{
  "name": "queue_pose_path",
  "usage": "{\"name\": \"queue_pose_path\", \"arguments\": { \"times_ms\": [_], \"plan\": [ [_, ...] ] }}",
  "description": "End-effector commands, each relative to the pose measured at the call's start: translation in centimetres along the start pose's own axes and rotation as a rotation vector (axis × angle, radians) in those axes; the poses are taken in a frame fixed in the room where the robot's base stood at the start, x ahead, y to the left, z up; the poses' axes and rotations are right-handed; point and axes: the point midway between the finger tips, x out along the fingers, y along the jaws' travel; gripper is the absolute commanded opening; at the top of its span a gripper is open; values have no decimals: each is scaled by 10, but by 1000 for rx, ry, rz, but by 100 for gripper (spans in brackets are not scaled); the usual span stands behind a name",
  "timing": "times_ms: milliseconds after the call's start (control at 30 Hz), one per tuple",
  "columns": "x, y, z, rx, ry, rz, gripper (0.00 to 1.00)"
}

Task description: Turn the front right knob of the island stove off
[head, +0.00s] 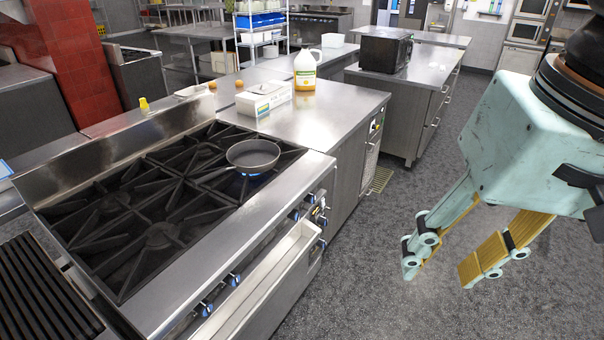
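The island stove (180,275) fills the left side, a steel range with black grates. Its knobs sit low on the front face, partly hidden by a steel ledge. Two knobs with blue parts show at the near end, one of them here (231,280). More knobs show toward the right end, the farthest here (309,198); their exact turn is too small to tell. A grey frying pan (253,152) sits on the right burner, with a blue flame visible under it. My gripper (438,272) hangs at the right over the floor, fingers apart and empty, well away from the stove.
A steel counter (340,108) adjoins the stove's right end, bearing a white box (263,99) and a yellow-labelled jug (305,70). A black microwave (385,50) stands on a farther counter. Grey floor (370,285) between my gripper and the stove is clear.

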Motion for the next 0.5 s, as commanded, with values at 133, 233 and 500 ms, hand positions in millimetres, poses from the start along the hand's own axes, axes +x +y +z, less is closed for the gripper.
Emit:
{"name": "queue_pose_path", "arguments": {
  "times_ms": [133,233,500],
  "plan": [
    [10,-12,-7,42,-59,-37,40],
    [16,-21,-12,71,-96,-64,40],
    [33,-44,-27,151,-196,-135,40]
  ]
}}
